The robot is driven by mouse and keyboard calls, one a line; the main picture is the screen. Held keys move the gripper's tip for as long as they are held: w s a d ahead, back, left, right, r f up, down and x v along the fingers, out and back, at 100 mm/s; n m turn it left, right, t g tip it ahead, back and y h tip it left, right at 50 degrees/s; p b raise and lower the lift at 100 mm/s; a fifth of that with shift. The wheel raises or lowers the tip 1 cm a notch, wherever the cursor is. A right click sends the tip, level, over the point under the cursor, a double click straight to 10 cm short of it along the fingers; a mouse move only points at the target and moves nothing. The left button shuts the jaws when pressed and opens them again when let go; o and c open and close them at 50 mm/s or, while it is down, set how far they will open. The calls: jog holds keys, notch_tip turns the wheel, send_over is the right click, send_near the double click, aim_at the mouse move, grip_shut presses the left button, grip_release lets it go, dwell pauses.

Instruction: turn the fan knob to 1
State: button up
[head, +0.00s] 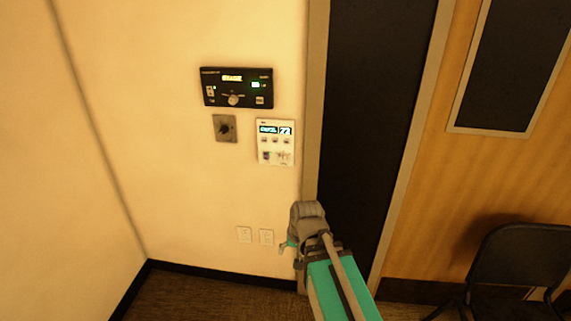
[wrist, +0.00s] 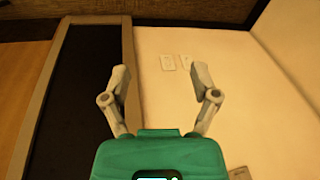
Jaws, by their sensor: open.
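A dark knob on a small grey square plate (head: 225,128) is mounted on the cream wall in the head view, below a black control panel. It looks like the fan knob, but its markings are too small to read. My gripper (head: 285,246) is low in front of the wall near the door frame, below and right of the plate and well apart from it. In the wrist view my gripper (wrist: 159,78) has its two grey fingers spread wide with nothing between them. A grey plate edge (wrist: 238,173) shows at the bottom right there.
The black panel (head: 236,88) has a round pale knob and lit displays. A white thermostat (head: 276,142) reading 22 is right of the plate. Two wall outlets (head: 255,236) sit low. A dark door (head: 370,110) and a black chair (head: 525,260) stand to the right.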

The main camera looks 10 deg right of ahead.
jog(key=w+a+r+m+t+y+b, duration=0.25)
jog(key=w+a+m+t, duration=0.35)
jog(key=w, duration=0.4)
jog(key=w+a+r+m+t+y+b, duration=0.25)
jog(key=w+r+m+t, duration=0.2)
jog(key=w+m, duration=0.35)
jog(key=m+t+h+b, duration=0.55)
jog(key=m+h, duration=0.65)
jog(key=m, duration=1.2)
send_near(283, 160)
jog(key=s+a+g, duration=0.1)
jog(key=s+a, duration=0.1)
jog(key=s, duration=0.2)
jog(key=shift+d+r+b, duration=0.15)
jog(key=shift+r+b, duration=0.2)
jog(key=shift+b, duration=0.1)
jog(key=x, duration=1.3)
jog(key=shift+w+d, duration=0.25)
jog(key=shift+w, duration=0.05)
